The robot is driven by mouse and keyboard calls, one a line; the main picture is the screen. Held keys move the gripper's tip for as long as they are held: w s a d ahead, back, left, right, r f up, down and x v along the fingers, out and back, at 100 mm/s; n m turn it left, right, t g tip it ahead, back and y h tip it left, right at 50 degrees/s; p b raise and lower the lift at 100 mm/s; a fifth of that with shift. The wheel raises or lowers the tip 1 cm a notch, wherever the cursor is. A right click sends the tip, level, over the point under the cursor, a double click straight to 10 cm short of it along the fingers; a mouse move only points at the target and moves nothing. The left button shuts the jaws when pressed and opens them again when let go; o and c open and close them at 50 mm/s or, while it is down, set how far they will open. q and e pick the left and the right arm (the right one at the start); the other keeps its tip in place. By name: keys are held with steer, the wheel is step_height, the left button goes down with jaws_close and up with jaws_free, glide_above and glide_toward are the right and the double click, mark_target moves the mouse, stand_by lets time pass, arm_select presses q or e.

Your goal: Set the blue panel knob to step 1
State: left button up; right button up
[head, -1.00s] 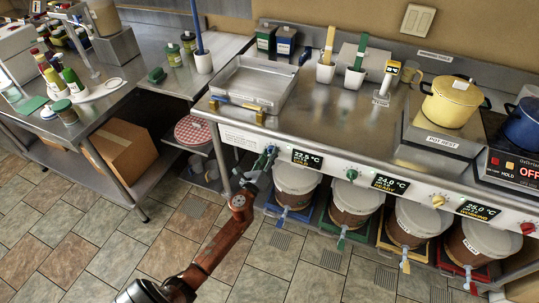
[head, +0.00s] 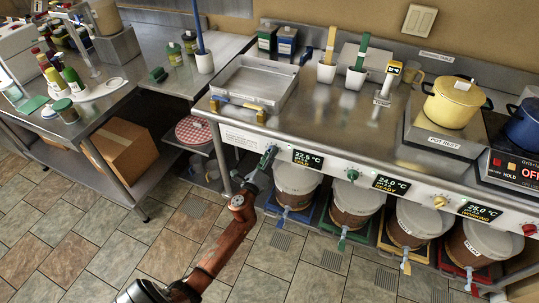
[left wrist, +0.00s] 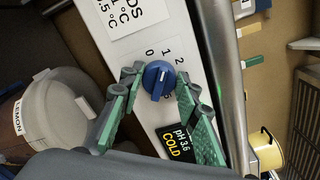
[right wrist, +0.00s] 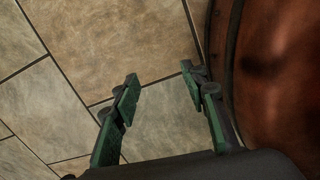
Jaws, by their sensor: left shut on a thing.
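The blue knob (left wrist: 158,80) shows in the left wrist view on the white panel (left wrist: 118,48), with the numbers 0, 1 and 2 printed around it. Its raised ridge slants, and its upper end is roughly toward the 1. My left gripper (left wrist: 157,82) is shut on the knob, with a green fingertip on either side. In the head view my left gripper (head: 266,160) is at the left end of the panel and hides the knob. My right gripper (right wrist: 158,82) is open and empty above the floor tiles.
A display (head: 308,160) sits right beside the left gripper. Green (head: 352,174), yellow (head: 440,201) and red (head: 528,229) knobs follow along the panel. Lidded buckets (head: 297,178) stand below it. A brown rounded surface (right wrist: 275,80) is close beside the right gripper.

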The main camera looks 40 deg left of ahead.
steer(key=shift+w, duration=0.1)
arm_select(q)
steer(key=o, duration=1.1)
arm_select(e)
steer(key=shift+a+f, duration=0.1)
steer(key=shift+a, duration=0.5)
arm_select(q)
steer(key=shift+o, duration=0.2)
steer(key=v, duration=1.2)
arm_select(e)
steer(key=shift+d, duration=0.35)
arm_select(q)
steer(key=shift+f, duration=0.1)
